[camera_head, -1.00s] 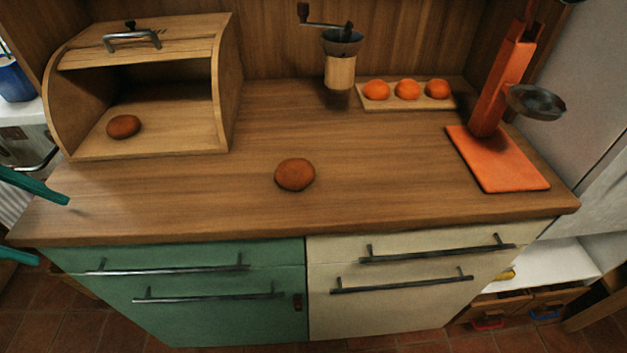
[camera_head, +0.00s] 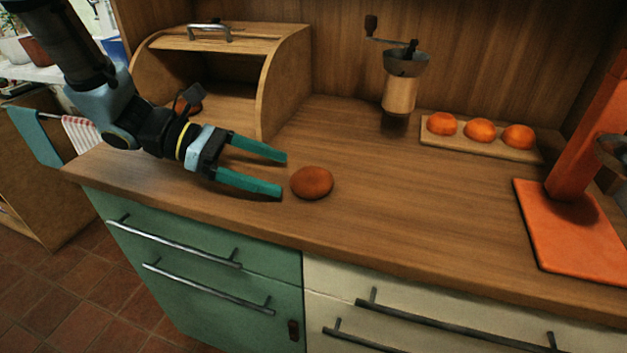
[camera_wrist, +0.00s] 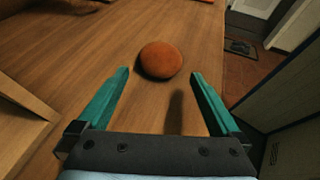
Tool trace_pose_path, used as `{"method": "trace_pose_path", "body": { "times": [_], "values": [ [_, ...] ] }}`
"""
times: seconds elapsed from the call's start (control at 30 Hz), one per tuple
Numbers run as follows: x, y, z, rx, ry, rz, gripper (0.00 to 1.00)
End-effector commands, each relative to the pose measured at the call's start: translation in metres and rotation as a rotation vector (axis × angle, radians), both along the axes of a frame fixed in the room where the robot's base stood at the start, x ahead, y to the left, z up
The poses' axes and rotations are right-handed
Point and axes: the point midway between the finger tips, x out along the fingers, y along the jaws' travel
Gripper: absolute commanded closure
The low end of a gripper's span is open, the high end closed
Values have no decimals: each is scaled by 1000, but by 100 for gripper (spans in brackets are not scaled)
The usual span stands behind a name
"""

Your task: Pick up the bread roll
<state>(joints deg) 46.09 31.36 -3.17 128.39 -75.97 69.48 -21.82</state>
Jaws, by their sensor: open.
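A round brown bread roll (camera_head: 312,182) lies on the wooden counter near its front edge. My gripper (camera_head: 284,174) is open, with its two green fingers pointing right at the roll in the head view. The fingertips end just short of the roll, and nothing is between them. In the wrist view the roll (camera_wrist: 160,60) lies just beyond and between the open fingertips (camera_wrist: 161,76).
A hand grinder (camera_head: 400,85) stands at the back. An orange stand (camera_head: 580,240) is at the right. The counter right of the roll is clear.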

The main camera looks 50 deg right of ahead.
Motion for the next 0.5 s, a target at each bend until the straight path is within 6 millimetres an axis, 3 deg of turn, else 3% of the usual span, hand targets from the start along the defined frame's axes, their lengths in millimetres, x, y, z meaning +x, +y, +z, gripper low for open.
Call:
{"method": "trace_pose_path", "body": {
  "times": [0.5],
  "values": [
    [-44,-30,-16,0,-1,-1,0]
  ]
}}
